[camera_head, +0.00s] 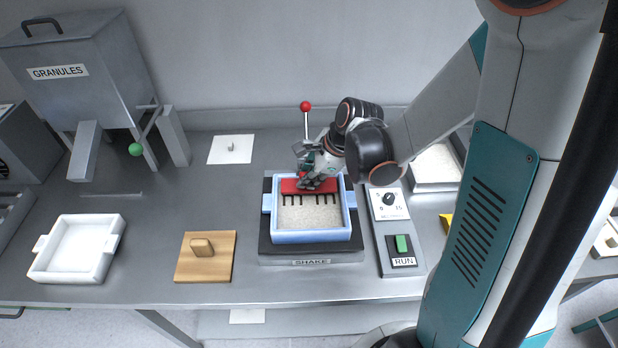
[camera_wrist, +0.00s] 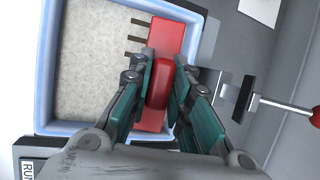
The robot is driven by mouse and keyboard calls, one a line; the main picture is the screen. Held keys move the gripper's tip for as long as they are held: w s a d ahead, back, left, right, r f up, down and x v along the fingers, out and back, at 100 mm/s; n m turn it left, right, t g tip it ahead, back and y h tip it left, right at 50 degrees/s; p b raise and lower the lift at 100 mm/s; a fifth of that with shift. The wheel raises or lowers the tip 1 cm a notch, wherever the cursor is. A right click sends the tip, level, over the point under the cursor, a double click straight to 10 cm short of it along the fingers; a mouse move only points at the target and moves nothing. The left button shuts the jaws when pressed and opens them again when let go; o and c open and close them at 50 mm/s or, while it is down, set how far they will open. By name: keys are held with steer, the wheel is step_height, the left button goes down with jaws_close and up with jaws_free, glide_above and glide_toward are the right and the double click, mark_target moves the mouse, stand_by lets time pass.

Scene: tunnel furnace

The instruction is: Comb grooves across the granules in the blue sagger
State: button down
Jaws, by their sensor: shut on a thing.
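The blue sagger (camera_head: 312,237) sits on the platform marked SHAKE (camera_head: 311,256) and holds pale granules (camera_head: 310,217) with a level-looking surface. My gripper (camera_head: 313,183) is over the sagger's far side, shut on the handle of a red comb (camera_head: 330,187). The comb lies along the far wall with its dark teeth pointing toward the near side, over the granules. In the wrist view the red comb (camera_wrist: 161,90) is between my fingers, beside the sagger's wall (camera_wrist: 45,60). I cannot tell how deep the teeth reach. No clear grooves show.
A red-knobbed lever (camera_head: 306,107) stands behind the sagger. A control box with a dial and green RUN button (camera_head: 402,243) is at its right. A wooden lid (camera_head: 222,265) and white sagger (camera_head: 60,270) lie left. The granules hopper (camera_head: 70,70) stands back left.

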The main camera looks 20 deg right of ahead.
steer(key=shift+s+f, duration=0.1)
steer(key=shift+f, duration=0.1)
steer(key=shift+s, duration=0.1)
steer(key=shift+s+a, duration=0.25)
steer(key=shift+s, duration=0.35)
steer(key=shift+s+a+r+m+g+y, duration=0.15)
steer(key=shift+s+g+y, duration=0.15)
steer(key=shift+g, duration=0.3)
steer(key=shift+s+a+r+m+g+y, duration=0.15)
steer(key=shift+s+g+y, duration=0.1)
steer(key=shift+g, duration=0.35)
steer(key=shift+w+d+f, duration=0.1)
steer(key=shift+d, duration=0.05)
steer(key=shift+w+d+f+b, duration=0.15)
steer(key=shift+w+b, duration=0.25)
steer(key=shift+b, duration=0.05)
steer(key=shift+s+f, duration=0.1)
steer(key=shift+s, duration=0.3)
